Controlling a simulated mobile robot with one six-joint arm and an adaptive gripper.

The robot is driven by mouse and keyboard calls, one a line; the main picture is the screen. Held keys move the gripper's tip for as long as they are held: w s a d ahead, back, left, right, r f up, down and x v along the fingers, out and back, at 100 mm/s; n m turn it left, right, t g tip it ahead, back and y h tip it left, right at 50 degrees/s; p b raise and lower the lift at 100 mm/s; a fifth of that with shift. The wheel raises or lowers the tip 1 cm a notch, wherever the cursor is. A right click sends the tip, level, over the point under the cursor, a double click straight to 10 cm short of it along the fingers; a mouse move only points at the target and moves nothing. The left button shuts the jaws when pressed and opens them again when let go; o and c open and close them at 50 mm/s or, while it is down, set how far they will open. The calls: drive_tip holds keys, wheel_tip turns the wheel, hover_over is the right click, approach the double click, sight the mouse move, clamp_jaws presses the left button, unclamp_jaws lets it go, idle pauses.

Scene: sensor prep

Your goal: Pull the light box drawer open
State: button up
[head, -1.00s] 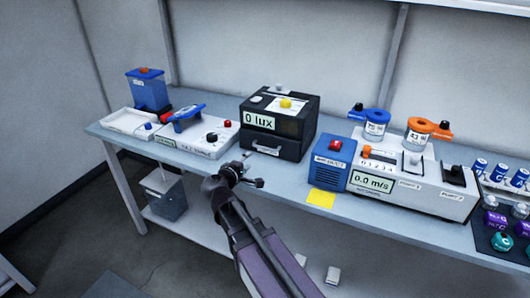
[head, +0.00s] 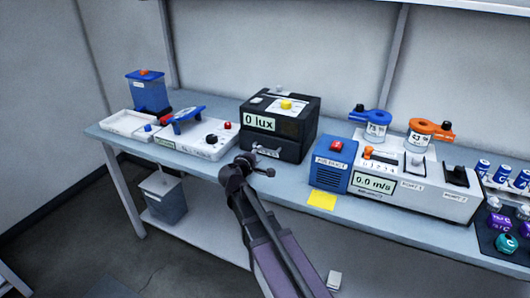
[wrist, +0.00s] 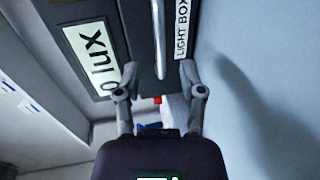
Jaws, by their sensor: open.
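The black light box (head: 292,107) stands on the bench in the head view, with a "0 lux" display on its front and the drawer below. The drawer front looks flush with the box, so it appears shut. Its silver bar handle (wrist: 158,35) shows in the wrist view between the "0 lux" display (wrist: 90,52) and the "LIGHT BOX" label (wrist: 182,28). My gripper (wrist: 158,70) is open and empty, one finger to each side of the handle's line. It is in front of the drawer in the head view (head: 263,161), partly covering it. Whether the fingers reach around the handle is unclear.
A white unit (head: 200,140) with a blue part stands left of the box. A blue block with a red button (head: 332,165) and a white 0.0 m/s unit (head: 420,187) stand to the right. A yellow note (head: 321,200) lies near the bench's front edge.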

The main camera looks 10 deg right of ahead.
sight(265, 150)
drive_tip(key=shift+b+x, duration=0.45)
drive_tip(key=shift+x, duration=2.4)
clamp_jaws()
